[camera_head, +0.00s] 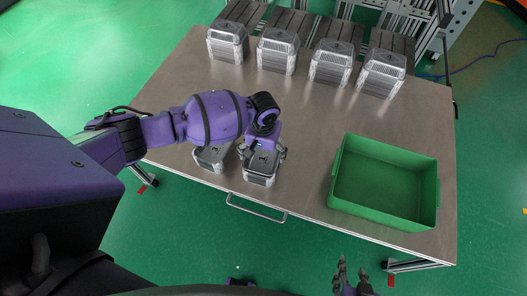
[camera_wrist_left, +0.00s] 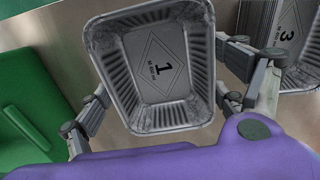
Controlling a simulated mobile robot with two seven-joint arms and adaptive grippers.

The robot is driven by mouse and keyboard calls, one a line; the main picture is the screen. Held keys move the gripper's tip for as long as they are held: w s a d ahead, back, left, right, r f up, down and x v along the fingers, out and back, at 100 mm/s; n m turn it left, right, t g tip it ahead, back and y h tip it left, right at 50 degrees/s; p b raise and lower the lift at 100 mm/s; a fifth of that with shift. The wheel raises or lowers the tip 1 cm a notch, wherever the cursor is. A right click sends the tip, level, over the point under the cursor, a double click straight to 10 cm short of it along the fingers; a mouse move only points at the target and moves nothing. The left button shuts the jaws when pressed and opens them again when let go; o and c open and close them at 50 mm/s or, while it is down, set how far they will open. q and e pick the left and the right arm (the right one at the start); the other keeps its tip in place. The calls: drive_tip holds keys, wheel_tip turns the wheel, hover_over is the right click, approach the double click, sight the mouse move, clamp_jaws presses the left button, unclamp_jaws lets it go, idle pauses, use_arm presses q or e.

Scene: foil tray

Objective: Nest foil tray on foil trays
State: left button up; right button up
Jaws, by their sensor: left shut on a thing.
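My left gripper (camera_head: 263,152) is shut on a silver foil tray (camera_head: 260,170) near the table's front edge. In the left wrist view this tray (camera_wrist_left: 160,70) has a ribbed rim and a "1" on its floor, with the fingers of my left gripper (camera_wrist_left: 165,98) at its two sides. I cannot tell whether it rests on other trays. Another foil tray stack (camera_head: 213,157) stands just left of it, partly hidden by my arm; its "3" shows in the left wrist view (camera_wrist_left: 290,45). My right gripper (camera_head: 352,282) is empty and open at the bottom edge, off the table.
Several foil tray stacks (camera_head: 329,63) stand in a row along the table's far edge, with dark grey ribbed surfaces behind them. An empty green bin (camera_head: 400,213) stands at the front right. The middle of the table (camera_head: 310,120) is clear.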

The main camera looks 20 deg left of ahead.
sight(263, 159)
use_arm(q)
drive_tip(key=shift+f, duration=0.55)
use_arm(e)
drive_tip(key=shift+s+a+f, duration=0.1)
drive_tip(key=shift+a+f, duration=0.1)
use_arm(q)
drive_tip(key=shift+r, duration=0.4)
use_arm(e)
drive_tip(key=shift+w+d+r, duration=0.25)
drive_tip(key=shift+w+r, duration=0.15)
drive_tip(key=shift+r, duration=0.2)
use_arm(q)
drive_tip(key=o, duration=0.5)
drive_tip(key=shift+o, duration=0.2)
use_arm(e)
drive_tip(key=shift+a, duration=0.25)
use_arm(q)
drive_tip(key=shift+r, duration=0.1)
wheel_tip(263, 159, up, 12)
use_arm(e)
drive_tip(key=shift+d, duration=0.15)
